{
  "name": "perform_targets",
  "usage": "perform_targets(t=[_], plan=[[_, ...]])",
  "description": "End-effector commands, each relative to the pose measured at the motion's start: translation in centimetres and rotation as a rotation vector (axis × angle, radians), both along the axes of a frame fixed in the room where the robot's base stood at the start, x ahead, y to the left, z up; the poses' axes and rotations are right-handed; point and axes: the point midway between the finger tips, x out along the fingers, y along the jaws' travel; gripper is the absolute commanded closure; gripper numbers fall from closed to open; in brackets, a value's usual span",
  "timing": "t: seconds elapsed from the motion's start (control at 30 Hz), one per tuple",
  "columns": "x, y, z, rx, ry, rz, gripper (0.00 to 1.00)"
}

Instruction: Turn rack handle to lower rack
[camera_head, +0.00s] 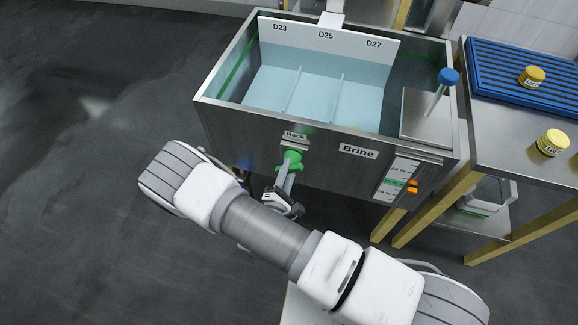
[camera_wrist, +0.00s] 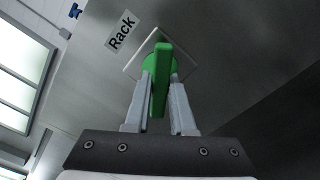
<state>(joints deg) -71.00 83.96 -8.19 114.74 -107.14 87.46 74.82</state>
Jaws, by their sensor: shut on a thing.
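The green rack handle (camera_head: 291,160) sits on the front wall of the steel brine tank (camera_head: 230,135), below the "Rack" label (camera_head: 295,135). In the wrist view the handle (camera_wrist: 162,65) is a green bar running lengthwise between the two fingers, in front of a pale square plate. My gripper (camera_wrist: 161,85) is shut on the handle, one finger on each side. The gripper (camera_head: 287,178) also shows in the head view, reaching the handle from below. The white rack (camera_head: 325,45), marked D23, D25 and D27, stands at the back of the tank in bluish brine (camera_head: 315,95).
A blue-knobbed rod (camera_head: 449,76) stands at the tank's right end. A gauge with an orange marker (camera_head: 413,187) is on the front right. A table (camera_head: 520,150) at right holds a blue grate (camera_head: 500,65) and yellow-lidded jars (camera_head: 552,143). The floor at left is clear.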

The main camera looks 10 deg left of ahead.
Motion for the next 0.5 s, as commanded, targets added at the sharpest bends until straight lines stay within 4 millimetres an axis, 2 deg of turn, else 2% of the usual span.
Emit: perform_targets(t=[0.2, 0.5], plan=[[-0.1, -0.03, -0.09, 0.146, -0.008, 0.0, 1.0], [-0.1, -0.01, -0.11, 0.257, -0.017, 0.0, 1.0]])
